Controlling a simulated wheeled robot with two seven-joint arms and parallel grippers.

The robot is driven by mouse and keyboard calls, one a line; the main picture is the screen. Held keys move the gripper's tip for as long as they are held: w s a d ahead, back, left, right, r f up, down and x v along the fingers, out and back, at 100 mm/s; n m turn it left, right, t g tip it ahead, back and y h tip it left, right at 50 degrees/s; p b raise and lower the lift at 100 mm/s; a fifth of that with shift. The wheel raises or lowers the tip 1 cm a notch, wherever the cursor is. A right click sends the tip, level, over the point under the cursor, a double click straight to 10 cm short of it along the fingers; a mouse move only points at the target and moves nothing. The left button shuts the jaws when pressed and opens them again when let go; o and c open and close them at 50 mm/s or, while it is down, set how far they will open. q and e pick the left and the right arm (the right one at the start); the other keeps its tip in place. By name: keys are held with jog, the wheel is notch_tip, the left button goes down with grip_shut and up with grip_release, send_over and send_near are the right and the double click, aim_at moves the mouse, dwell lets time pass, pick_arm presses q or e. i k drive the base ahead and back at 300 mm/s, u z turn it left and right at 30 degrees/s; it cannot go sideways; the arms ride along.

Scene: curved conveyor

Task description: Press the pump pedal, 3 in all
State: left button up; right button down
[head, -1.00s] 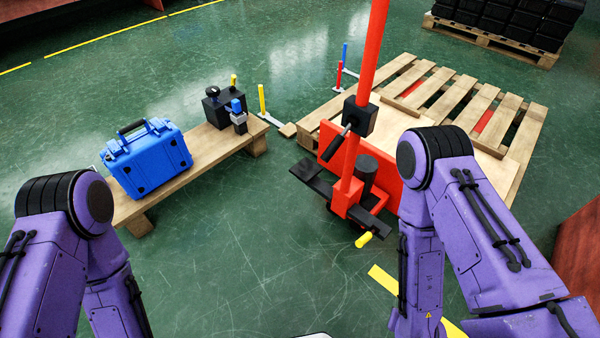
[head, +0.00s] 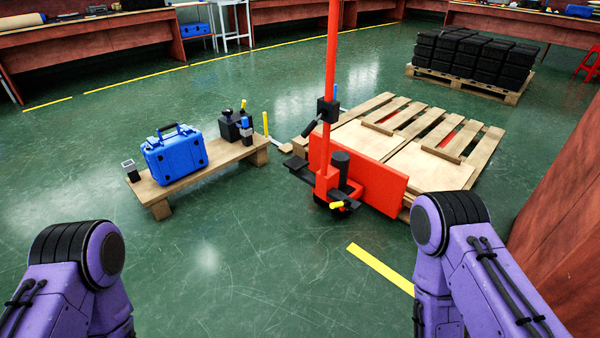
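The red pallet jack (head: 380,181) stands right of centre against a wooden pallet (head: 440,140), with its red handle post (head: 332,60) upright. A black pedal-like plate (head: 296,163) sticks out to the left at its base; a small yellow-tipped lever (head: 338,205) shows at the front, and I cannot tell for sure which is the pump pedal. My purple left and right arms show at the bottom corners, well short of the jack. Both grippers are out of the picture.
A low wooden bench (head: 205,168) at left bears a blue case (head: 174,153) and black devices. A pallet of black crates (head: 470,62) stands far back. A reddish-brown panel (head: 560,190) is at the right. The green floor ahead is clear.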

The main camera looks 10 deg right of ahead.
aim_at(295, 163)
jog(key=u, duration=0.45)
jog(key=i, duration=0.55)
jog(key=u, duration=0.75)
jog(key=i, duration=1.95)
jog(key=z, duration=1.45)
jog(key=i, duration=0.5)
jog(key=z, duration=0.4)
